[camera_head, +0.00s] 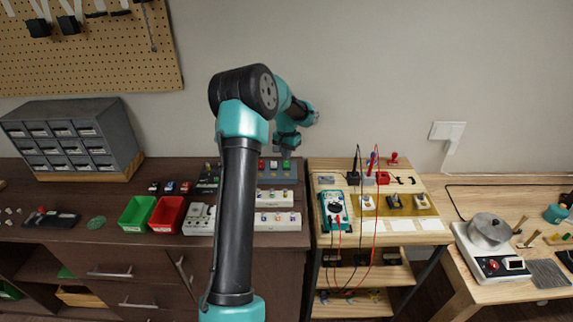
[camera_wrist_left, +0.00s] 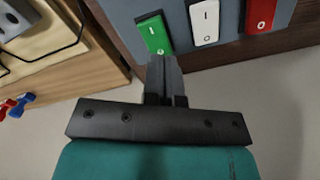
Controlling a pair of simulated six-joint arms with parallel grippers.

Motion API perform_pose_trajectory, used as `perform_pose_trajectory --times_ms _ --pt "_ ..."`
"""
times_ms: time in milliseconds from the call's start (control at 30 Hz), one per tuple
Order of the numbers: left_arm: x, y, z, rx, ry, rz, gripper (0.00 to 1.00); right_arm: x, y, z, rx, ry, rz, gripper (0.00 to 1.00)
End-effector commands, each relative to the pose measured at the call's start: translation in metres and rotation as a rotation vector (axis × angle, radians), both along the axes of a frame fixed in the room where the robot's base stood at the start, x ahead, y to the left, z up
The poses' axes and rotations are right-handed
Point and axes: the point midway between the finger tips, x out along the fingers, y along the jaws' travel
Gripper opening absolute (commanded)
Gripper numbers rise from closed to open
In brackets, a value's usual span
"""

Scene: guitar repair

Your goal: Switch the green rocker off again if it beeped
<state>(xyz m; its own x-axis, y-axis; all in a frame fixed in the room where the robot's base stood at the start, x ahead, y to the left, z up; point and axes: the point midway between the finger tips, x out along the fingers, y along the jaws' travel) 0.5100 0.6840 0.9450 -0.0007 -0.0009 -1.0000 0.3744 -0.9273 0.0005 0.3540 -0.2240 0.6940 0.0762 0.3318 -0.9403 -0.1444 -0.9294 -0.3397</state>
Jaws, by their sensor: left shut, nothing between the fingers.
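The green rocker (camera_wrist_left: 154,34) is at the top of the left wrist view, leftmost on a grey-blue switch panel (camera_wrist_left: 178,14). Its lower end is just beyond my left gripper's fingertips (camera_wrist_left: 163,62); I cannot tell whether they touch it. Which side of the rocker is pressed is unclear. In the head view the green rocker (camera_head: 286,166) is tiny, at the right of the panel at the dark bench's back. My left gripper (camera_head: 286,151) is above it, shut and empty, partly hidden by its wrist. My right gripper is not in view.
A white rocker (camera_wrist_left: 204,22) and a red rocker (camera_wrist_left: 261,14) sit beside the green one. Green (camera_head: 137,213) and red (camera_head: 168,214) bins stand on the dark bench. A wooden table (camera_head: 432,238) with a meter (camera_head: 335,210) and leads is to the right.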

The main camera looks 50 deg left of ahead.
Motion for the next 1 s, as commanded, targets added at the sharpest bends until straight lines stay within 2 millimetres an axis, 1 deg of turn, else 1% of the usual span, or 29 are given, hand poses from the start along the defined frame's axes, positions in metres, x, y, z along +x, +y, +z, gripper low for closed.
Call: perform_pose_trajectory --times_ms 700,800,1000 --pt "0.0 0.0 0.045 0.002 -0.001 0.0 0.0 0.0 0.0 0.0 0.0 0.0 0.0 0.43" --pt "0.0 0.0 0.048 0.001 -0.001 0.0 0.0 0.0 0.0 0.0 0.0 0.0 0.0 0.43" --pt "0.0 0.0 0.049 0.001 -0.001 0.0 0.0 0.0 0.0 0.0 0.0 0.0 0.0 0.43"
